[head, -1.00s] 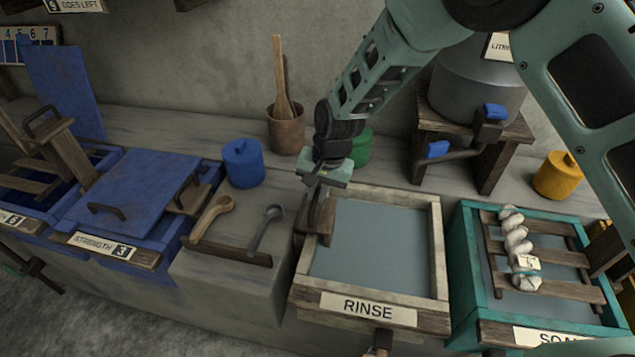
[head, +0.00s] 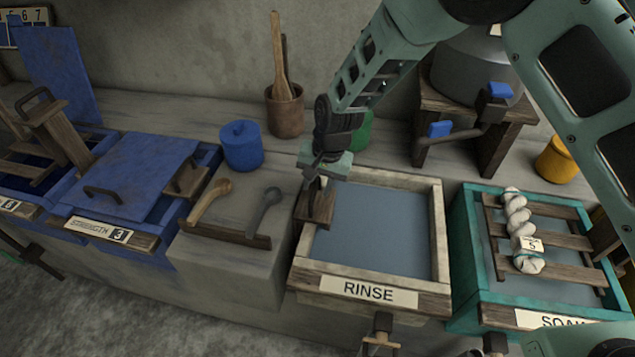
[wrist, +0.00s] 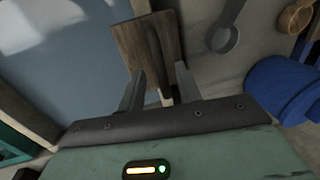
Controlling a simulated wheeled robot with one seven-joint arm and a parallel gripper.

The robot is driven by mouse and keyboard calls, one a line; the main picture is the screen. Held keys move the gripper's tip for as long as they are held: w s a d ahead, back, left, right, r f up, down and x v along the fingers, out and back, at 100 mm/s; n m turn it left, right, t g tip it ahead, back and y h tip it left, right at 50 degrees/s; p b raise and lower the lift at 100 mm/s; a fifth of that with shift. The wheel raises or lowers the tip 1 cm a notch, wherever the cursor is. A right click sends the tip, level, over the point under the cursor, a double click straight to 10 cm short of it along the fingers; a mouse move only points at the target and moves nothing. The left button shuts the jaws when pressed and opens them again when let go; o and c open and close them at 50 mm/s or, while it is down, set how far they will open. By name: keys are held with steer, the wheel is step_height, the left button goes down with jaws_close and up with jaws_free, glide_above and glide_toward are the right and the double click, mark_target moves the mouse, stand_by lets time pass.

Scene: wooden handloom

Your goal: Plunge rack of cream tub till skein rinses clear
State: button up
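The cream tub (head: 440,230) labelled RINSE holds flat grey-blue liquid; no skein shows in it. A brown wooden handle piece (head: 318,212) stands at its left rim; any rack below it is hidden. My gripper (head: 314,192) points down at this piece. In the wrist view its two fingers (wrist: 158,88) are apart, with the wooden piece (wrist: 148,45) beyond and a narrow part of it between them, gaps beside it. A pale twisted skein (head: 518,225) with a tag reading 5 lies on the slatted rack (head: 570,242) of the teal tub.
The teal tub (head: 462,250) labelled SOAK stands close on the right. Left are two spoons (head: 210,200) on a ledge, a blue lidded jar (head: 241,146) and blue vats (head: 130,180). A metal urn (head: 465,75) on a wooden stand is behind my arm.

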steer(key=d+r+b, duration=0.1)
steer(key=d+r, duration=0.2)
steer(key=r, duration=1.4)
steer(key=shift+s+d, duration=0.2)
steer(key=shift+s, duration=0.15)
steer(key=shift+r, duration=0.1)
steer(key=a+f+p, duration=0.1)
steer(key=f+p, duration=0.4)
steer(key=a+f+p, duration=0.1)
steer(key=f+p, duration=0.4)
steer(key=f, duration=0.1)
steer(key=w+a+f+p, duration=0.1)
steer(key=f+p, duration=0.3)
steer(key=f, duration=0.1)
steer(key=shift+a+f+p, duration=0.2)
steer(key=shift+f+p, duration=0.1)
steer(key=shift+p, duration=0.1)
stand_by(0.4)
jaws_close()
